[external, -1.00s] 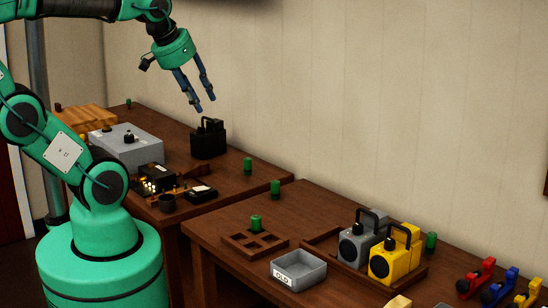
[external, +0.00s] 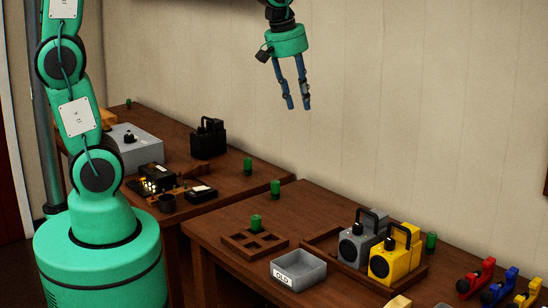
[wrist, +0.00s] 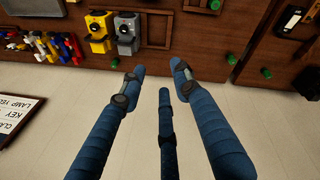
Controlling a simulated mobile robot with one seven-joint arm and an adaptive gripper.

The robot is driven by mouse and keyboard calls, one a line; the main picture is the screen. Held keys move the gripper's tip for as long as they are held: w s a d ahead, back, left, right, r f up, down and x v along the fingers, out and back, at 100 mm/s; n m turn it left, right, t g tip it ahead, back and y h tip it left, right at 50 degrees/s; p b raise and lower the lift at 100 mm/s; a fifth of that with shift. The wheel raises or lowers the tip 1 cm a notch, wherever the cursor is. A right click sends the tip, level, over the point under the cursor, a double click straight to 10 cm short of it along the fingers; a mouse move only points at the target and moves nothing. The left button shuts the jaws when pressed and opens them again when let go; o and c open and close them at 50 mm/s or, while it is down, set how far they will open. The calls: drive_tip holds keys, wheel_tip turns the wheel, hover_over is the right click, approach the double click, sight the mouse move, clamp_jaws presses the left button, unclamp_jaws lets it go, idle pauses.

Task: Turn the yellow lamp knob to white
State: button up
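The yellow lamp (external: 392,264) stands upright in a wooden tray on the right table, with a black handle and a round dark front. It also shows in the wrist view (wrist: 98,45). Its knob is too small to make out its setting. My gripper (external: 298,106) hangs in the air near the wall, above and left of the lamps, fingers down. In the wrist view its fingers (wrist: 158,68) are apart with nothing between them.
A grey bin marked OLD (external: 298,270) and a wooden divided tray (external: 238,246) lie left of the lamps. Green cylinders stand on both tables. A wall sign (wrist: 15,118) shows partly. Air around my gripper is clear.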

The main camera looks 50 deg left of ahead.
drive_tip(key=w+d+f+n+g+p, duration=0.1)
drive_tip(key=w+d+f+n, duration=0.15)
drive_tip(key=d, duration=0.35)
drive_tip(key=w+d+f+n+p, duration=0.1)
drive_tip(key=w+d+f+n, duration=0.1)
drive_tip(key=w+d+f, duration=0.3)
drive_tip(key=n+g+y+p, duration=0.1)
drive_tip(key=n+g, duration=0.1)
drive_tip(key=n, duration=0.3)
hover_over(389, 240)
wheel_tip(389, 240, down, 10)
drive_tip(key=shift+f, duration=0.1)
wheel_tip(389, 240, down, 14)
drive_tip(key=shift+r, duration=0.1)
clamp_jaws()
